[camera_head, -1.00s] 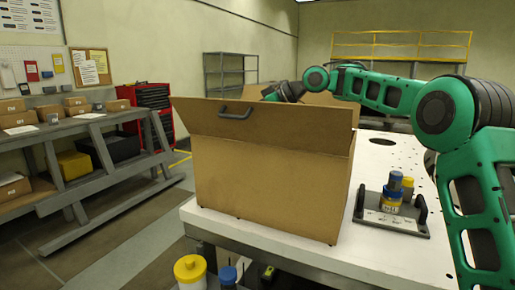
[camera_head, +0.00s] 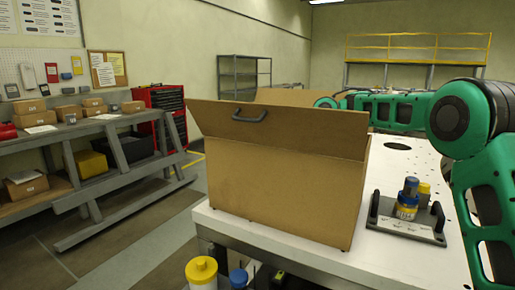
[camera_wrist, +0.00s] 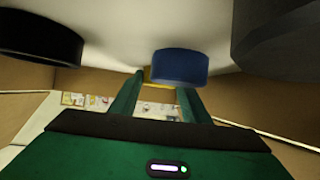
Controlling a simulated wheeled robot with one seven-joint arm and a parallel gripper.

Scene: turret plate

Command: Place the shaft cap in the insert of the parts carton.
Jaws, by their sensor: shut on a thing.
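The parts carton (camera_head: 280,190) stands open on the white table, with its near flap (camera_head: 275,117) raised. My gripper (camera_wrist: 160,84) is hidden behind the carton in the head view. In the wrist view its green fingers are shut on a small yellow thing, probably the shaft cap (camera_wrist: 152,75), mostly hidden behind a blue round part (camera_wrist: 181,66). Cardboard walls (camera_wrist: 290,115) show on both sides. A pale surface, perhaps the insert (camera_wrist: 120,25), fills the top of the wrist view. I cannot tell whether the yellow thing touches it.
In the wrist view, a black round part (camera_wrist: 40,38) is at left and a large grey part (camera_wrist: 285,38) at right. A grey fixture (camera_head: 385,222) with blue and yellow parts stands right of the carton. A yellow-lidded container (camera_head: 201,272) is below the table's front edge.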

